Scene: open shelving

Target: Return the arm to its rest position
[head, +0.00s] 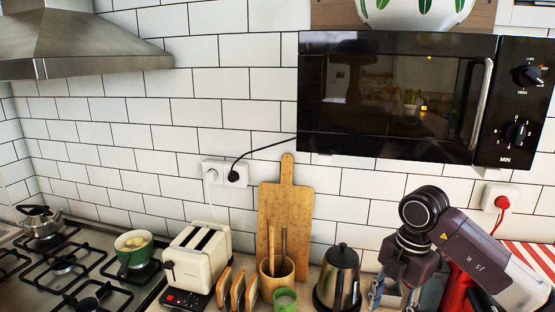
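My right arm comes in from the lower right, in front of the counter. My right gripper (393,298) points down at the bottom edge, just right of the dark metal kettle (342,277). Two finger parts show apart, but the fingertips are cut off by the frame, so its opening and anything in it are hidden. My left arm and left gripper are not in view.
A black microwave (390,95) is on the wall above my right arm. A wooden board (286,215), utensil cup (277,284), bread slices (238,289), toaster (199,262) and gas hob (75,268) line the counter. A red thing (460,290) is partly behind my arm.

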